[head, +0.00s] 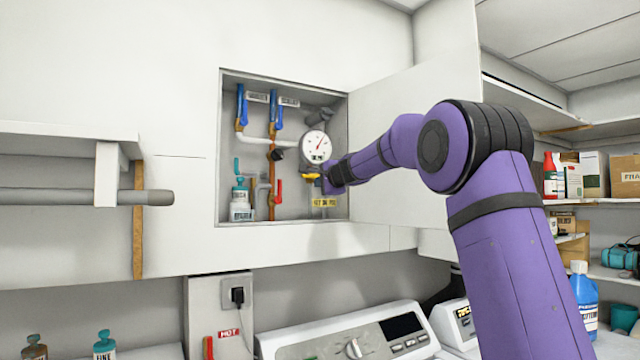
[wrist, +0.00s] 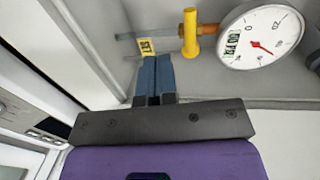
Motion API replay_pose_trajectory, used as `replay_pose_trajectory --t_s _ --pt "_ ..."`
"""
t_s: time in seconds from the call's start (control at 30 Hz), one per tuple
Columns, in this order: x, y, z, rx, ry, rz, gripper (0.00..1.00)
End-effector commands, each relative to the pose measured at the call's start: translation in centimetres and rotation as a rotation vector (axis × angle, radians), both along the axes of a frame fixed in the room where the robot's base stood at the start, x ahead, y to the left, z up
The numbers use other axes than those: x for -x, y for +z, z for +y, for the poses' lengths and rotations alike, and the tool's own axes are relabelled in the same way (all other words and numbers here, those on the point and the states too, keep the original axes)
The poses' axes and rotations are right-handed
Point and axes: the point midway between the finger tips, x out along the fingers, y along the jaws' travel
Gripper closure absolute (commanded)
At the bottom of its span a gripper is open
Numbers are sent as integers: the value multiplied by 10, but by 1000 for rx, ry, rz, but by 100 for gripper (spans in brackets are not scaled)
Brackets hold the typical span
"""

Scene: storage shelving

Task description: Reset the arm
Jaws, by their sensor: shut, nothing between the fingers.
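My purple arm reaches from the lower right into an open wall recess in the head view. My gripper (head: 324,180) is at the recess's right side, just below a round white gauge (head: 316,146) and beside a yellow valve handle (head: 310,176). In the wrist view my gripper (wrist: 154,62) has its two blue-grey fingers together, with nothing held. The yellow handle (wrist: 191,33) stands to the right of the fingertips, with a visible gap. The gauge (wrist: 262,36) is farther right. The fingertips are partly hidden in the head view.
The recess (head: 284,223) also holds pipes, blue handles (head: 241,104), a red handle (head: 278,191) and a teal-topped bottle (head: 240,203). Its door (head: 405,150) stands open at right, behind my arm. A washing machine (head: 345,335) is below. Stocked shelves (head: 600,201) are at right.

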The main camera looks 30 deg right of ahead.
Motion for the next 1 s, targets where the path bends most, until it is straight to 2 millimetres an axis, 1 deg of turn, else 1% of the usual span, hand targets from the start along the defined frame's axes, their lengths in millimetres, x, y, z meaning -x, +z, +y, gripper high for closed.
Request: replay_pose_trajectory --t_s 0.43,0.5,0.57,0.67,0.77,0.8,0.87,0.9,0.97,1.0 --pt "0 0 1 1 1 0 100" --pt "3 1 4 9 7 4 100" --pt "10 1 11 30 24 12 100" --pt "33 1 33 99 72 42 100" --pt "69 -3 63 203 148 89 100" --pt "86 -7 75 250 180 112 100" --pt "111 -14 93 318 229 145 100" --pt "129 -20 103 363 261 168 100" --pt "155 -29 117 431 311 203 100" --pt "173 -36 126 476 344 226 100"
